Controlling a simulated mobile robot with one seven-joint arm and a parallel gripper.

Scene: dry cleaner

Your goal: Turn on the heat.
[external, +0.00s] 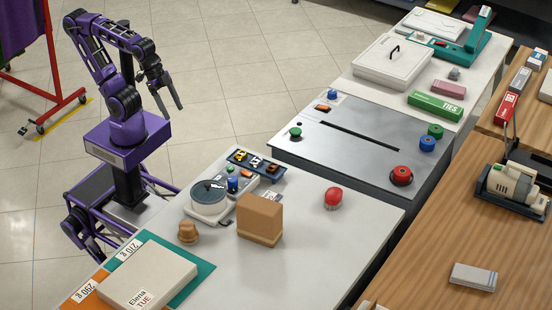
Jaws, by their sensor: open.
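My gripper (174,111) is open and empty, pointing down over the floor left of the tables. It is well apart from every control. No control is legibly marked as heat.
The white table (345,245) also holds a brown block (260,219), a red knob-like object (333,197) and a cream package (147,278). A white lidded box (391,61) stands at the back. Floor around my arm is clear.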

